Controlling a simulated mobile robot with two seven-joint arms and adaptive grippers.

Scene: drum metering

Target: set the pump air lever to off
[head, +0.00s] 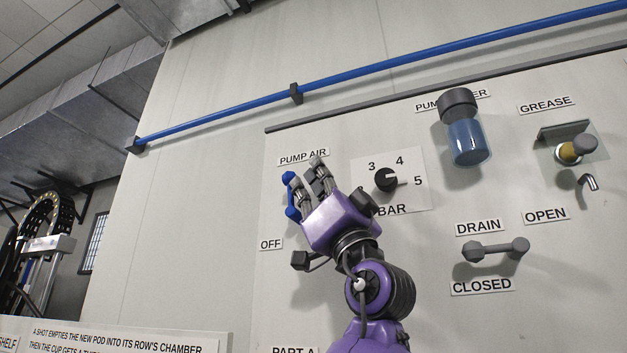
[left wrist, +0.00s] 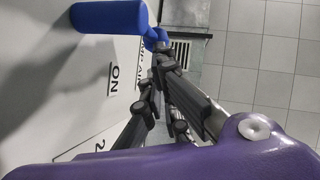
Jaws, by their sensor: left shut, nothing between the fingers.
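The blue pump air lever (head: 292,197) is on the wall panel, under the "PUMP AIR" label (head: 303,157). The "OFF" label (head: 270,244) is below and left of it. My left gripper (head: 310,172) is shut and empty, just right of the lever in the head view and partly in front of the panel. In the left wrist view the blue lever (left wrist: 108,17) shows at the top, near the fingertips (left wrist: 160,60); I cannot tell whether they touch. The "ON" label (left wrist: 115,80) shows there but is hidden in the head view. My right gripper is not in view.
A black pressure knob (head: 386,180) sits close right of my gripper. Farther right are a blue-bowled canister (head: 467,142), the grease fitting (head: 570,150) and the grey drain lever (head: 495,250). A blue pipe (head: 400,70) runs above. Left of the panel the wall is bare.

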